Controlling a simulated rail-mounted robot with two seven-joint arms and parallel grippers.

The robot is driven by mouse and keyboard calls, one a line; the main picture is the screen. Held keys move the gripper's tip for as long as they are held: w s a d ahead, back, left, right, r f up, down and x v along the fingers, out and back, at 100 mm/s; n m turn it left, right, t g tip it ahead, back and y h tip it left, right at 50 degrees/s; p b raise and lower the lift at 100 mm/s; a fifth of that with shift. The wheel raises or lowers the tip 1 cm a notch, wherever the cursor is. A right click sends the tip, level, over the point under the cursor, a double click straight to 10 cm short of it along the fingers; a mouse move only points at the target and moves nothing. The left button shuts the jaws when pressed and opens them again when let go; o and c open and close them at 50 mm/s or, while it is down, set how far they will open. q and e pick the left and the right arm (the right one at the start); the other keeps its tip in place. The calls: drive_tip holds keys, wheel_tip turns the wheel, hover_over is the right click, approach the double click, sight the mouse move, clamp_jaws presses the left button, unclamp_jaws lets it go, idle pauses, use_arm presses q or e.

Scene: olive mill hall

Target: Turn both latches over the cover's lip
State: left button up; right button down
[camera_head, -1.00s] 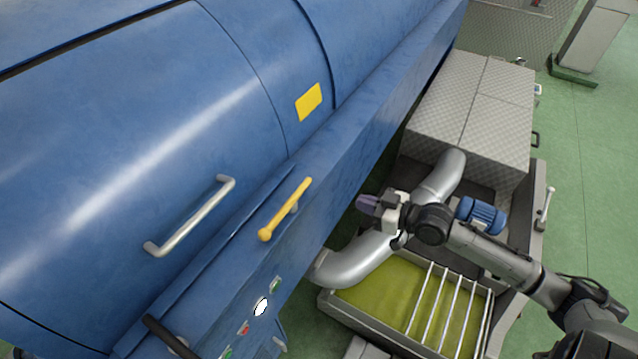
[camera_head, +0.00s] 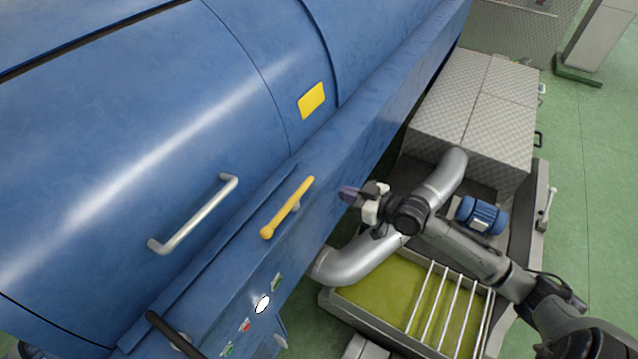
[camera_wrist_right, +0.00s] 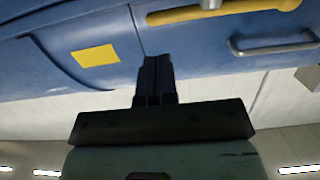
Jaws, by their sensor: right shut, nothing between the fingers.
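The blue curved cover (camera_head: 130,130) has a raised lip (camera_head: 215,250) along its lower edge. A yellow latch (camera_head: 288,207) sits on the blue ledge beside the lip and lies roughly parallel to it. It also shows at the top of the right wrist view (camera_wrist_right: 225,10). A second latch with a black handle (camera_head: 166,332) is at the lower left, partly cut off by the frame. My right gripper (camera_head: 348,196) is shut and empty, to the right of the yellow latch and apart from it. Its closed fingers (camera_wrist_right: 156,75) point at the blue machine. My left gripper is not in view.
A grey bar handle (camera_head: 195,213) stands out from the cover near the yellow latch. Buttons (camera_head: 262,304) are on the front face below. A silver pipe (camera_head: 365,258), a green-filled tray (camera_head: 385,300) and a blue motor (camera_head: 481,215) lie below my right arm.

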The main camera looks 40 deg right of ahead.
sight(311, 183)
drive_tip(key=p+x, duration=0.1)
drive_tip(key=x, duration=0.7)
drive_tip(key=shift+w+a, duration=0.1)
drive_tip(key=shift+w, duration=0.2)
drive_tip(key=shift+f, duration=0.1)
drive_tip(key=shift+a, duration=0.1)
